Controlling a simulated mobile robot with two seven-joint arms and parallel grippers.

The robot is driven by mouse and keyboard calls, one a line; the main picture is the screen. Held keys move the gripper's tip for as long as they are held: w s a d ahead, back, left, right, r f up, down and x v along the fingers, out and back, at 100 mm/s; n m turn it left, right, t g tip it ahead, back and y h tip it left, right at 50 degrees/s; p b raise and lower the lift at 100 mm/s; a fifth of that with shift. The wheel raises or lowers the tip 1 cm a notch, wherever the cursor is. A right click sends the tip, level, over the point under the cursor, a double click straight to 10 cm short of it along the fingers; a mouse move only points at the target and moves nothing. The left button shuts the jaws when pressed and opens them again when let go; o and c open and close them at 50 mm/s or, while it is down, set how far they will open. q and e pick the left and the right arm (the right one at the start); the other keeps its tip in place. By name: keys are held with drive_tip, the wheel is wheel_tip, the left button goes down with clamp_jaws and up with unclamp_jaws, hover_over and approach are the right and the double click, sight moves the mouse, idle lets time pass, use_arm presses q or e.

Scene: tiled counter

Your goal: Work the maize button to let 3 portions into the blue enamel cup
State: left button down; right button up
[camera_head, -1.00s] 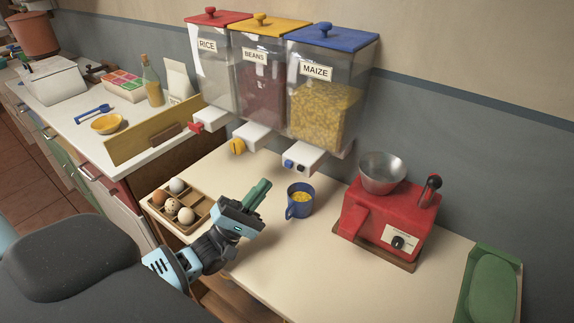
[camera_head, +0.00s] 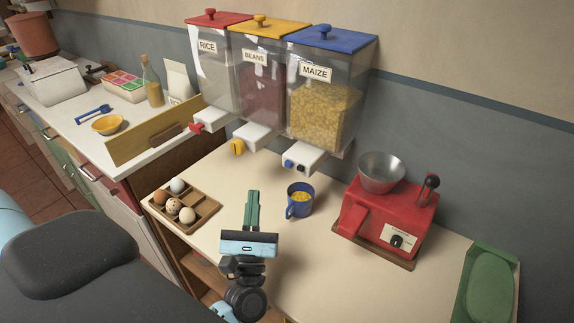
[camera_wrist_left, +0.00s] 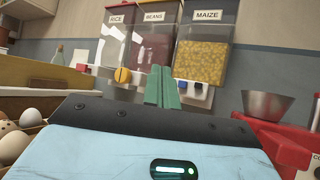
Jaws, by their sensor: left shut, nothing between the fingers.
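The maize dispenser (camera_head: 326,108) has a blue lid and yellow kernels, and hangs on the wall at the right of three bins. Its white outlet block (camera_head: 304,160) carries a blue button (camera_head: 289,163) and a dark one beside it. The blue enamel cup (camera_head: 300,202) stands upright on the counter below, with yellow maize in it. My left gripper (camera_head: 252,196) is shut and empty, left of the cup and apart from it, pointing toward the bins. In the left wrist view its green fingers (camera_wrist_left: 162,88) hide part of the outlet area. My right gripper is not in view.
An egg tray (camera_head: 200,217) sits left of my gripper. A green tray (camera_head: 488,285) lies far right. The counter in front of the cup is clear.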

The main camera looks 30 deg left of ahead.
sight(289, 164)
use_arm(q)
drive_tip(key=shift+w, duration=0.1)
